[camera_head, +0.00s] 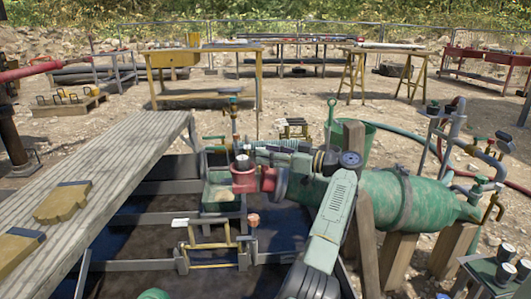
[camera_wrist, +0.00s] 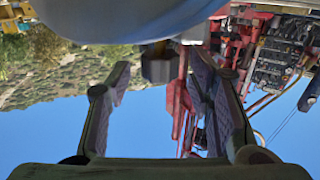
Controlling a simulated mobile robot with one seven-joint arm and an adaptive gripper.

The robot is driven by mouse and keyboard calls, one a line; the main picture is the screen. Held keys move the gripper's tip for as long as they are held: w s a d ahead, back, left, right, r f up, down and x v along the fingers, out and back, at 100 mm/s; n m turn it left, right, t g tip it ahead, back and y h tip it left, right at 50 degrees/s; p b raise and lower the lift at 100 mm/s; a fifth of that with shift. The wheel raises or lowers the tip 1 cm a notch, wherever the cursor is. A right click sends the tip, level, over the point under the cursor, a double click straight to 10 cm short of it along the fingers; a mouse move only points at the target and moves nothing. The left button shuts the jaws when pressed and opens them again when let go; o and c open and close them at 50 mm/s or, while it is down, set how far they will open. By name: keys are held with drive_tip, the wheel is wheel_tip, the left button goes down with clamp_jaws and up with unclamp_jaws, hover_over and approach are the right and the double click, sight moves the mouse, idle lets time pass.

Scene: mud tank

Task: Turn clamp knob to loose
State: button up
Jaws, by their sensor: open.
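My gripper (camera_wrist: 158,78) is open in the wrist view, its two fingers wide apart. A small dark block-like part (camera_wrist: 158,65) shows between the fingertips; I cannot tell whether it is the clamp knob or whether a finger touches it. A large grey rounded surface fills the top of that view. In the head view my arm reaches up to the pump line beside the green cylinder (camera_head: 405,195), and I cannot make out the fingers there. A red fitting (camera_head: 243,178) and a small copper-coloured knob (camera_head: 253,219) sit to the left. No part is clearly the clamp knob.
A long grey plank (camera_head: 115,180) lies at the left over the dark tank. A green bucket (camera_head: 365,135) and a tall green handle (camera_head: 331,115) stand behind the pump. Pipes with valves (camera_head: 490,165) rise at the right. A red bar (camera_wrist: 178,105) shows near the right finger.

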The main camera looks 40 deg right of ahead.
drive_tip(key=v, duration=1)
drive_tip(key=shift+s, duration=0.35)
drive_tip(key=shift+d, duration=0.1)
drive_tip(key=shift+c, duration=0.2)
